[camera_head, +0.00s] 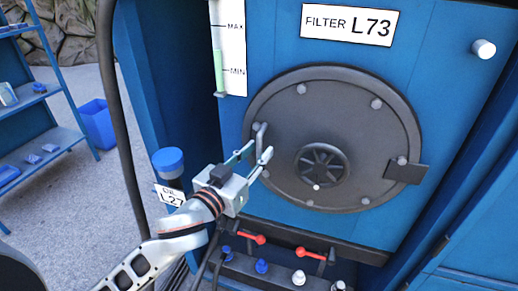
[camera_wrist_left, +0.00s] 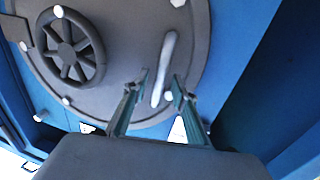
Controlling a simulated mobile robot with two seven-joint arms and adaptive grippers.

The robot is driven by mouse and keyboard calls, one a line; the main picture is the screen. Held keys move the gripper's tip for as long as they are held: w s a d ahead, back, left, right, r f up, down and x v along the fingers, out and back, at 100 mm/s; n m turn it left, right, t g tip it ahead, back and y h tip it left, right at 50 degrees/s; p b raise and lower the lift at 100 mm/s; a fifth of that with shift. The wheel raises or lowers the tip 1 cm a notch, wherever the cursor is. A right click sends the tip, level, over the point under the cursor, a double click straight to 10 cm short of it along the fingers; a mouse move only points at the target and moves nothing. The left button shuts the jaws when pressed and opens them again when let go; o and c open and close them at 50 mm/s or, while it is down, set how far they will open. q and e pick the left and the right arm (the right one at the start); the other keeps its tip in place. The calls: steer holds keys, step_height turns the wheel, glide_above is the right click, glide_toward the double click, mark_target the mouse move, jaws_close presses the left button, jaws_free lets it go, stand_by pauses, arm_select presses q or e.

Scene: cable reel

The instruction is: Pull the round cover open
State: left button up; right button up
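The round cover (camera_head: 285,110) is a dark grey disc with bolts round its rim on the blue cabinet, and it lies flat against the panel. A spoked handwheel (camera_head: 322,165) sits at its middle. A grey bar handle (camera_head: 260,136) stands at the cover's left edge. My left gripper (camera_head: 258,151) is open at this handle. In the left wrist view, the handle (camera_wrist_left: 166,62) appears between the fingertips of the left gripper (camera_wrist_left: 160,82), with gaps on both sides. I cannot tell whether the fingers touch it. My right gripper is not in view.
A hinge block (camera_head: 407,173) is at the cover's right edge. Red levers (camera_head: 252,237) and several knobs (camera_head: 261,266) stand on a ledge below. A blue-capped cylinder (camera_head: 168,162) is left of my gripper. Blue shelves (camera_head: 45,140) and a bin (camera_head: 97,123) stand further left.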

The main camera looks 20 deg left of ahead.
arm_select(q)
steer(key=shift+x, duration=0.8)
jaws_close()
steer(key=shift+s, duration=0.1)
